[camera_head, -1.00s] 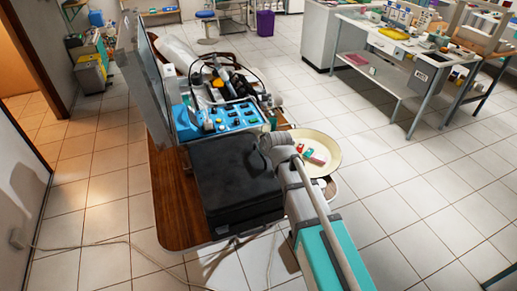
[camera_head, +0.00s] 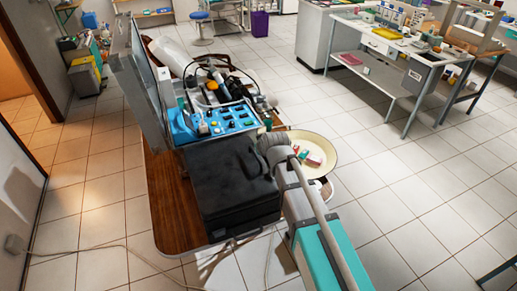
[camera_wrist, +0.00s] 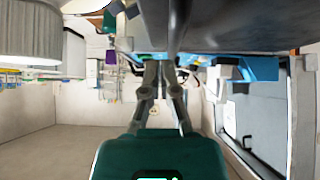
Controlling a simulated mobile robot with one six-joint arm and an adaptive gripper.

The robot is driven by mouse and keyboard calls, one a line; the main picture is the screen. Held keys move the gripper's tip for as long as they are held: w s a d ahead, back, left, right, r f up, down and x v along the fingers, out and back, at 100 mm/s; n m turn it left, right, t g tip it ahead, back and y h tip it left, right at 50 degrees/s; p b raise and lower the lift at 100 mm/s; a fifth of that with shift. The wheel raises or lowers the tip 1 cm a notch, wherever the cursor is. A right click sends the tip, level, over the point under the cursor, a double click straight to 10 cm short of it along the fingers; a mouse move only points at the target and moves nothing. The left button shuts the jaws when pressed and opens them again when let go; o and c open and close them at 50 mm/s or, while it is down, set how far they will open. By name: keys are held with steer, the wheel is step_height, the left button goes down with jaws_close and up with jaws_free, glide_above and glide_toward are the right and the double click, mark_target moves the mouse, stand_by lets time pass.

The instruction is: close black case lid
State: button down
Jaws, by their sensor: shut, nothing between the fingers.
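A black case (camera_head: 232,190) sits on the near part of the wooden table, its dark top flat and level. Behind it is a blue control panel (camera_head: 215,122) with knobs. A tall grey panel (camera_head: 140,85) stands upright, slightly tilted, along the left side of the blue panel; it looks like a raised lid. My gripper (camera_wrist: 161,70) is shut and empty in the wrist view. A dark surface (camera_wrist: 215,25) passes close above its fingers, and a blue part (camera_wrist: 262,68) shows to the right. In the head view my arm hides the gripper, beside the black case's right edge.
The wooden table (camera_head: 172,215) has bare edge at left and front. A round cream tray (camera_head: 328,142) with small red and green items is right of my arm. Hoses and handpieces (camera_head: 212,85) crowd the area behind the blue panel. Open tiled floor lies to the right.

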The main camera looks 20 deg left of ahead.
steer(key=w+r+p+v, duration=0.1)
steer(key=w+p+v, duration=0.1)
steer(key=p+v, duration=0.7)
steer(key=v, duration=0.3)
steer(key=shift+w+d+r, duration=0.25)
stand_by(0.5)
steer(key=s+d+f+m+g+h, duration=0.1)
steer(key=s+d+m+g+h, duration=0.1)
steer(key=d, duration=1)
steer(key=s+d+f+m+g+h, duration=0.2)
steer(key=s+d+m, duration=0.1)
steer(key=d, duration=1)
steer(key=s+d+f+m+g+h, duration=0.1)
steer(key=d+m, duration=0.3)
steer(key=d, duration=0.8)
steer(key=shift+s+d+f+g+h, duration=0.35)
steer(key=shift+s+f+g+h, duration=0.05)
steer(key=shift+s+f+g, duration=0.45)
steer(key=shift+r, duration=0.1)
